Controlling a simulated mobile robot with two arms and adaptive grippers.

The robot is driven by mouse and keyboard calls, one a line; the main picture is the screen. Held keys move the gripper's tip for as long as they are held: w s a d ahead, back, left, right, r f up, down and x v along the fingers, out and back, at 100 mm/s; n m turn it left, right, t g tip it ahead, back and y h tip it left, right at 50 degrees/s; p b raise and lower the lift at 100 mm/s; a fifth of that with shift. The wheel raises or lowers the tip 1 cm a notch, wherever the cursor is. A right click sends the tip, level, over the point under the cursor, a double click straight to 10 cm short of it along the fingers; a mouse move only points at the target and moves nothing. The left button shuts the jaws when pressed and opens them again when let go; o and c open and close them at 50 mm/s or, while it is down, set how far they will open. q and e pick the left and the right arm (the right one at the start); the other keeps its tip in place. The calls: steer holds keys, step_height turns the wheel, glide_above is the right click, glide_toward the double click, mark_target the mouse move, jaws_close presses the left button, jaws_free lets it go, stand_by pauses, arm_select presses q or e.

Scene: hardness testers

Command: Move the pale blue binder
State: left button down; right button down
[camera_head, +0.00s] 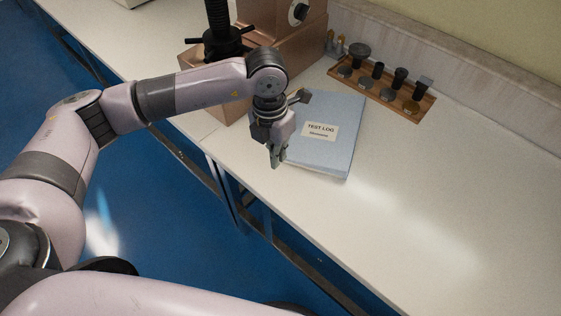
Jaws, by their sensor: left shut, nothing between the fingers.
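The pale blue binder (327,150) lies flat on the white bench top, with a white "TEST LOG" label on its cover. My left gripper (275,163) is shut and empty, pointing down beside the binder's left edge. I cannot tell whether its fingers touch the binder. My left wrist hides part of the binder's left side. My right gripper is not in view.
A copper-coloured hardness tester (283,27) stands behind and left of the binder. A wooden tray (420,110) with several dark fittings lies at the back wall. The white bench (420,215) is clear to the right and front.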

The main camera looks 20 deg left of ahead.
mark_target(271, 180)
arm_select(q)
steer(key=shift+y, duration=0.4)
steer(key=f, duration=0.3)
steer(key=a+f+p, duration=0.1)
steer(key=f, duration=0.2)
steer(key=f+p, duration=0.1)
steer(key=f, duration=0.3)
steer(key=shift+w+a, duration=0.2)
steer(key=shift+a, duration=0.15)
steer(key=shift+w+d+r+p, duration=0.15)
steer(key=shift+w+d+p, duration=0.1)
steer(key=shift+w, duration=0.35)
steer(key=shift+w+d+r+p, duration=0.1)
steer(key=shift+w+d, duration=0.15)
steer(key=shift+w, duration=0.35)
steer(key=shift+w+d+f, duration=0.15)
steer(key=shift+w+d, duration=0.15)
steer(key=shift+w, duration=0.45)
